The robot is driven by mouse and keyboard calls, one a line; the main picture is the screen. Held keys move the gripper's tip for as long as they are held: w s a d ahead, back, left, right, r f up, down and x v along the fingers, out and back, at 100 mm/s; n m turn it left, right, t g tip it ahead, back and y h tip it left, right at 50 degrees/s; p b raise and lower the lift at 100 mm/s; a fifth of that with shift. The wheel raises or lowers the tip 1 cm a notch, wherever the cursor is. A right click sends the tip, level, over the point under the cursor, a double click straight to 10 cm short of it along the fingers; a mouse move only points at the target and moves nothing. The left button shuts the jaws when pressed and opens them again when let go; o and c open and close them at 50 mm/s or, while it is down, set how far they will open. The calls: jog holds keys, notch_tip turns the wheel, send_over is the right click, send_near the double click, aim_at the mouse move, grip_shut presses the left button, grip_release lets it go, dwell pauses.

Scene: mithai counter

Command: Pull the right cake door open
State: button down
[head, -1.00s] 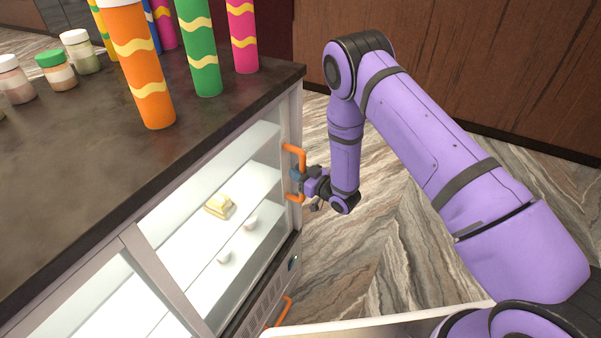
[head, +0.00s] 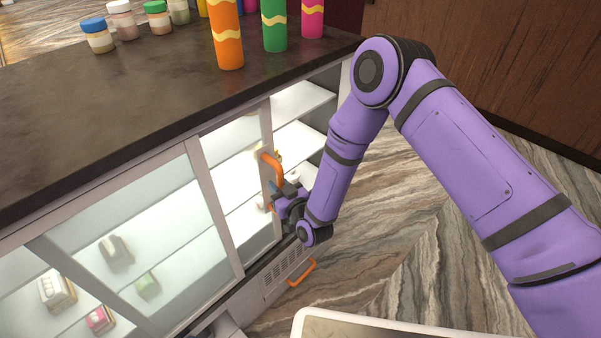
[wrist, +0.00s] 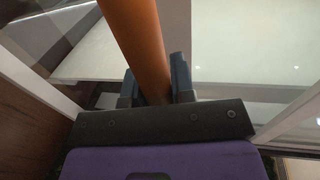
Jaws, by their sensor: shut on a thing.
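The right cake door (head: 238,150) is a framed glass sliding panel on the front of the lit display case. It stands slid to the left, with an open gap to its right where bare shelves (head: 298,138) show. Its orange handle (head: 271,164) is upright near the door's right edge. My gripper (head: 279,192) is shut on this handle at its lower part. In the wrist view the handle (wrist: 138,38) runs up between the two dark fingers of my gripper (wrist: 157,84). The fingers partly hide the handle's lower end.
The left glass door (head: 130,245) has sweets behind it. A dark countertop (head: 130,110) above carries several jars and tall patterned tubes, such as an orange one (head: 228,40). A lower orange handle (head: 302,272) sticks out near the floor. Marble-patterned floor (head: 400,240) lies clear to the right.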

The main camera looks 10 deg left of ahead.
jog(key=s+a, duration=0.2)
jog(key=s, duration=0.1)
jog(key=s+a, duration=0.1)
jog(key=s, duration=0.1)
jog(key=shift+a, duration=0.15)
jog(key=c, duration=1)
grip_release()
jog(key=shift+o, duration=0.2)
jog(key=v, duration=1)
jog(key=shift+s+d, duration=0.2)
jog(key=shift+d, duration=0.1)
